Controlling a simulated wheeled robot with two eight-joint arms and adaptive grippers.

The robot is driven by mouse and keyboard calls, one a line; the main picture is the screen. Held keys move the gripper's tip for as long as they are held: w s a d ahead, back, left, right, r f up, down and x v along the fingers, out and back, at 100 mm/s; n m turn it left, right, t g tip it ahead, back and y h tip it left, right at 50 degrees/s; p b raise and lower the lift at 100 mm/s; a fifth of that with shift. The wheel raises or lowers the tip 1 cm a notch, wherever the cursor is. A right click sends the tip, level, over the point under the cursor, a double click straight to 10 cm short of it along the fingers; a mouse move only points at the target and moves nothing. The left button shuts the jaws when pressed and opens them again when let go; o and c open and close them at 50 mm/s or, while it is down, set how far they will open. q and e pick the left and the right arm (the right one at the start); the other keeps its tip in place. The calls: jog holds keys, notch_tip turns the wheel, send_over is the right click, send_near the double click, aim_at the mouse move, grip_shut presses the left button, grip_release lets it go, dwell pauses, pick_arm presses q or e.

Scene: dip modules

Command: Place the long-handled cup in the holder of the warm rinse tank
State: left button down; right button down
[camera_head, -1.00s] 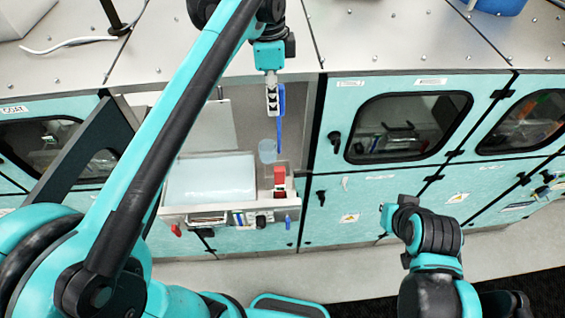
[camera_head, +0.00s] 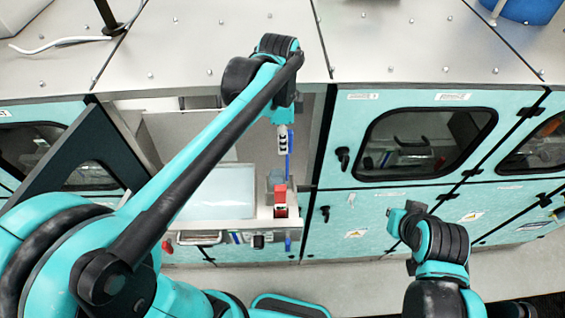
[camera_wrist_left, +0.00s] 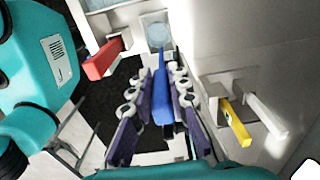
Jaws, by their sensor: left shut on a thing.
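My left gripper (camera_head: 283,150) is shut on the blue handle of the long-handled cup (camera_head: 289,157), inside the open bay of the teal cabinet. In the left wrist view the blue handle (camera_wrist_left: 162,95) lies between the two rows of fingers, and a pale translucent cup (camera_wrist_left: 158,37) shows at its far end. In the head view the pale cup (camera_head: 275,178) is just behind a red block (camera_head: 280,195). The tank (camera_head: 217,188) with pale liquid is to the left of the gripper. I cannot tell which part is the holder. My right gripper (camera_head: 391,222) is at the right, apart from everything, its jaws unclear.
In the left wrist view a red handle (camera_wrist_left: 102,60) is left of the cup, and yellow (camera_wrist_left: 235,122) and white (camera_wrist_left: 266,115) handles stick out at right. A closed cabinet door with a window (camera_head: 425,140) is right of the bay.

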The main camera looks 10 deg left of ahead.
pick_arm(q)
send_over(283, 174)
notch_tip(283, 174, down, 8)
jog(key=shift+s+f, duration=0.1)
jog(key=shift+f, duration=0.1)
jog(key=c, duration=1.4)
grip_release()
jog(key=shift+f, duration=0.1)
jog(key=shift+c, duration=0.2)
jog(key=shift+r, duration=0.5)
notch_tip(283, 174, up, 11)
jog(key=s+a+f+n+t, duration=0.6)
jog(key=s+f+n, duration=0.3)
jog(key=n, duration=0.5)
jog(key=shift+s+n+t, duration=0.4)
jog(key=shift+s+t, duration=0.2)
jog(key=shift+s, duration=0.3)
